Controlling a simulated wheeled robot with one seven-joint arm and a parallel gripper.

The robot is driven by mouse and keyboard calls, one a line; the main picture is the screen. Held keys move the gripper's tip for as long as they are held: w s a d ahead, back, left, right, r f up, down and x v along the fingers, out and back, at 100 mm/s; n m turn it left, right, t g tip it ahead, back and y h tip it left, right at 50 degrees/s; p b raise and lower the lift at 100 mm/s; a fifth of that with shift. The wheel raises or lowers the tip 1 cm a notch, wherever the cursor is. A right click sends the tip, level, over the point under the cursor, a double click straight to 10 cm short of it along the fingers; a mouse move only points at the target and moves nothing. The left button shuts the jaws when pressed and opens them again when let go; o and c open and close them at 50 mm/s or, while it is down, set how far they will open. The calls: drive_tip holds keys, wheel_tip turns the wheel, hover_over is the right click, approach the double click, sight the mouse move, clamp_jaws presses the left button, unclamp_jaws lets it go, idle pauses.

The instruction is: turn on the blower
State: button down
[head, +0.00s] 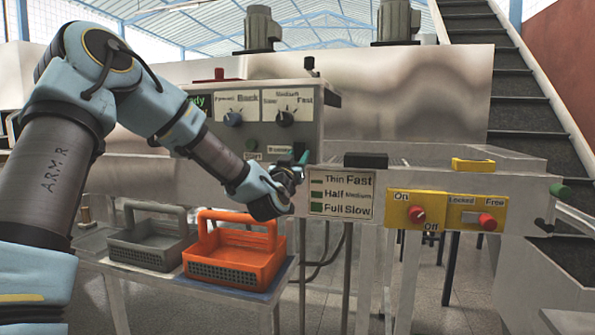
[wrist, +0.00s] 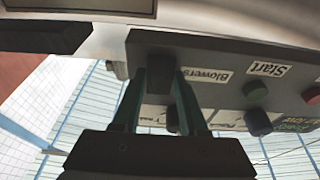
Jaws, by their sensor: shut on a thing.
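The control box (head: 262,128) stands in the middle of the head view. In the wrist view, which shows it upside down, a "Blowers" label (wrist: 204,77) sits on its face beside a dark blower knob (wrist: 158,84). My gripper (wrist: 160,74) has its two green fingers on either side of this knob and is shut on it. In the head view my gripper (head: 301,160) is at the lower right of the control box, and it hides the knob there. The knob's exact turn angle cannot be told.
Above are a blue-grey knob (head: 233,119) and a black knob (head: 285,118). A green start button (wrist: 254,89) is near the Blowers label. An orange basket (head: 235,258) and a grey basket (head: 148,243) stand below my arm. A yellow On/Off panel (head: 417,212) is to the right.

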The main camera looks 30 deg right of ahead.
idle(0.4)
drive_tip(key=shift+c, duration=2.2)
unclamp_jaws()
drive_tip(key=b+v, duration=0.3)
drive_tip(key=v, duration=0.8)
drive_tip(key=shift+w, duration=0.15)
